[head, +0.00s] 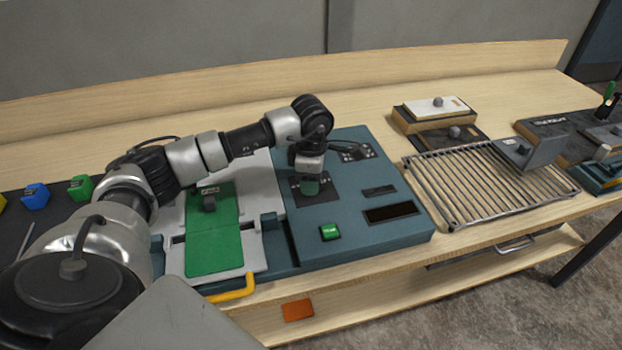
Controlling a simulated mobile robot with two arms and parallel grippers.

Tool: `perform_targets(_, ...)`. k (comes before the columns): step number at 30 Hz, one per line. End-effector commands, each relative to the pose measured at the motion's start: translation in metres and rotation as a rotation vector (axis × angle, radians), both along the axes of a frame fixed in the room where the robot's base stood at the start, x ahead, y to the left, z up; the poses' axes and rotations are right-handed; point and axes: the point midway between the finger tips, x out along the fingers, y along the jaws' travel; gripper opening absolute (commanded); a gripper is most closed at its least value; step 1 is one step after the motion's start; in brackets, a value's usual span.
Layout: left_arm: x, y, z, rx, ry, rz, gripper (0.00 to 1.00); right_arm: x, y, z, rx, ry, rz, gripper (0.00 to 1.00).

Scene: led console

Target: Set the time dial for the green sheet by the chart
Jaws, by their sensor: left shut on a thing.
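A green sheet (215,249) lies on the light grey bed at the left of a blue-teal console (408,232). My left gripper (309,178) points down over a dark square panel (322,200) on the console. It is shut on the small dial there, which the fingers mostly hide, so its setting cannot be read. A dark panel with pale markings (352,151) lies just behind the gripper; I cannot tell whether it is the chart. My right gripper is out of view.
The console also has a green button (329,232) and a dark display window (391,213). A wire rack (490,185) stands to the right. Blue and green blocks (80,187) sit at the far left. A yellow handle (234,290) juts out at the front.

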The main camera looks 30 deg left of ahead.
Motion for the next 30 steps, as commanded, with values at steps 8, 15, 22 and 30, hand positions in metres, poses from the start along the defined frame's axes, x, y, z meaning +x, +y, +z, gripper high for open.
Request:
perform_targets(8,0.001,0.001,0.002,0.001,-0.004,0.000,0.49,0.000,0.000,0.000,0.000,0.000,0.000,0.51)
perform_targets(15,0.000,0.000,0.001,0.000,-0.002,-0.001,0.66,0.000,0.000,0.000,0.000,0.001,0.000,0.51)
perform_targets(22,0.001,0.000,0.005,0.000,-0.002,-0.001,0.66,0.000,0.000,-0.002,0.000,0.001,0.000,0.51)
perform_targets(30,0.001,0.001,0.053,0.001,-0.008,-0.001,0.66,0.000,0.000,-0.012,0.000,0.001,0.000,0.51)
